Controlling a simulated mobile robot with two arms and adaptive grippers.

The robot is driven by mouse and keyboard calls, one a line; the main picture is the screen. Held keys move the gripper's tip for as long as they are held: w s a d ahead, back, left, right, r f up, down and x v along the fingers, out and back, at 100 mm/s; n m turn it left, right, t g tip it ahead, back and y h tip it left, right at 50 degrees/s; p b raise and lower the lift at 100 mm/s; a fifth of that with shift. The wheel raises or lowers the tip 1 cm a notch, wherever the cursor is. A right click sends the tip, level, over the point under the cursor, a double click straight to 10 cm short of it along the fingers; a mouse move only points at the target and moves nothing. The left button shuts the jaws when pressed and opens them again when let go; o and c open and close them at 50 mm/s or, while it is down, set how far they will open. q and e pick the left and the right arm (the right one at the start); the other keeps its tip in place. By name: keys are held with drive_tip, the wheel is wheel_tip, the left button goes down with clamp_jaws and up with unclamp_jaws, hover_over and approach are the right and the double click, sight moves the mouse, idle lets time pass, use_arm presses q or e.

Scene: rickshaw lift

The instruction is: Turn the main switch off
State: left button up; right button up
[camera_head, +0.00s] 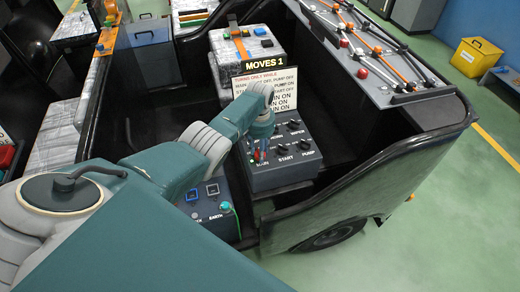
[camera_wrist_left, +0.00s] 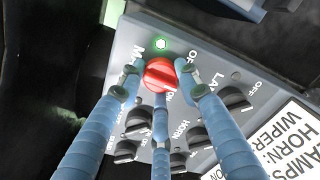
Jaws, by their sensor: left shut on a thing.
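The main switch is a red knob (camera_wrist_left: 160,73) on the grey control panel (camera_wrist_left: 125,45), seen in the left wrist view. Letters "MA" show beside it, with "OFF" and "ON" marks around it. A small lamp (camera_wrist_left: 161,44) above it glows green. My left gripper (camera_wrist_left: 153,84) has its blue fingers shut around the knob. In the head view the left gripper (camera_head: 261,150) reaches down onto the left side of the control box (camera_head: 283,178); its fingers mostly hide the knob. Exactly where the knob points is hard to tell. My right gripper is not in view.
Several black knobs (camera_wrist_left: 236,97) sit close beside the red one. A "MOVES 1" sign (camera_head: 264,63) and white instruction card (camera_head: 284,84) stand behind the box. A lower panel with a green plug (camera_head: 226,207) is to its left. The cart's dark side wall (camera_head: 370,185) lies right.

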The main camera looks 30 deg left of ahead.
use_arm(q)
drive_tip(key=n+p, duration=0.1)
drive_tip(key=n, duration=0.3)
drive_tip(key=shift+r+n, duration=0.1)
drive_tip(key=shift+n, duration=0.2)
drive_tip(key=n, duration=0.4)
drive_tip(key=shift+n, duration=0.4)
drive_tip(key=o, duration=1.2)
drive_tip(key=shift+c, duration=0.2)
drive_tip(key=shift+r, duration=0.1)
wheel_tip(320, 180, up, 12)
